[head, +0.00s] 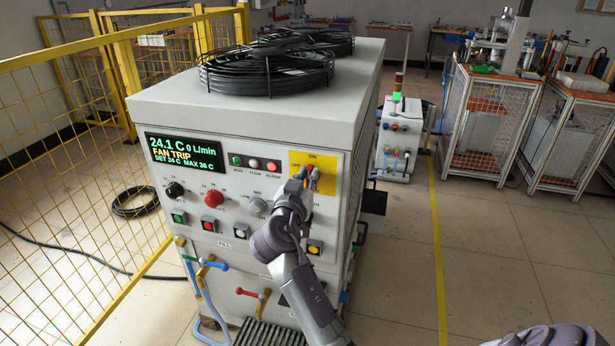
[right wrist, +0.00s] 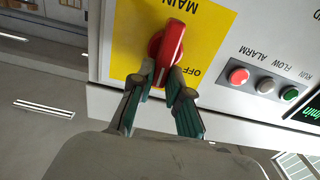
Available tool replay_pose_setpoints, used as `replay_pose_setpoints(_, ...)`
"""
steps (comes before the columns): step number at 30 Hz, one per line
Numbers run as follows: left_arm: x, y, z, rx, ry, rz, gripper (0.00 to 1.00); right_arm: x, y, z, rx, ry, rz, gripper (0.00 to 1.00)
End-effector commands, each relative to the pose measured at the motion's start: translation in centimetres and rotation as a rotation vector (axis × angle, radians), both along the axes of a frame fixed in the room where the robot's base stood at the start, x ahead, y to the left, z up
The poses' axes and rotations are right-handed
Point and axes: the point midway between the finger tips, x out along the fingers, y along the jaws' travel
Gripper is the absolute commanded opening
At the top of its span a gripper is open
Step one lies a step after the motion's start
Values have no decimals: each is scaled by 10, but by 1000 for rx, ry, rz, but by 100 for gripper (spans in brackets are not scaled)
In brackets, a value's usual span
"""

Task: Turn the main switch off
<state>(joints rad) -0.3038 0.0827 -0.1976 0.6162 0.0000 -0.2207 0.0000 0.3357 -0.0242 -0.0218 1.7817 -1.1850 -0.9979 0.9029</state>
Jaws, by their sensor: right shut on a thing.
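The main switch is a red rotary handle (right wrist: 170,42) on a yellow plate (right wrist: 215,35) marked MAIN and OFF, upside down in the right wrist view. The handle stands a little off upright there. In the head view the yellow plate (head: 328,160) is at the upper right of the cabinet front, and the handle is mostly hidden by my fingers. My right gripper (head: 309,178) is at the plate. In the right wrist view its two green-lined fingertips (right wrist: 164,78) are shut on the handle's near end, one on each side. My left gripper is not in view.
The cabinet's display (head: 184,153) reads 24.1 C, 0 L/min, FAN TRIP. Lamps, a red knob (head: 213,197) and push buttons sit left of my right gripper. Hose valves (head: 252,294) stick out below. A yellow fence (head: 70,150) stands left.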

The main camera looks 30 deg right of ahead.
Motion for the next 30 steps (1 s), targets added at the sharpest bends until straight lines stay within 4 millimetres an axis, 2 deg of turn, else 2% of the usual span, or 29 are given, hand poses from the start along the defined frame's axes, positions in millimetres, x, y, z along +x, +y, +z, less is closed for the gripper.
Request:
replay_pose_setpoints(14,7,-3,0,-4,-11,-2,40,2,1,0,-61,70,0,0)
replay_pose_setpoints(30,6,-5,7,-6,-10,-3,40,9,7,-1,-367,428,0,0)
